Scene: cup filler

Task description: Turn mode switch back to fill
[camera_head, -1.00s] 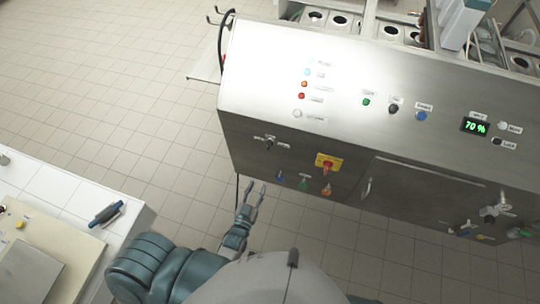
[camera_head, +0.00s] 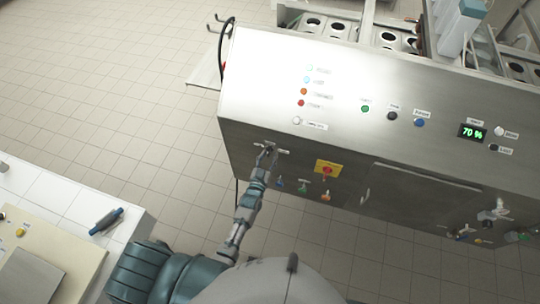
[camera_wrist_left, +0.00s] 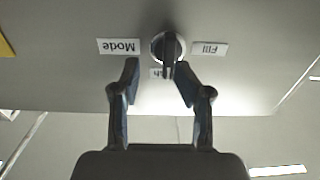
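The mode switch (camera_wrist_left: 168,48) is a round knob with a dark handle on the machine's front face. In the left wrist view it sits between a "Mode" label (camera_wrist_left: 120,46) and a "Fill" label (camera_wrist_left: 208,48), with a third label partly hidden below it. Its handle stands about upright in that view. In the head view the left gripper (camera_head: 266,155) covers most of the switch. My right gripper is not in view.
A red emergency button on a yellow plate (camera_head: 328,169) and several coloured knobs sit right of the gripper.

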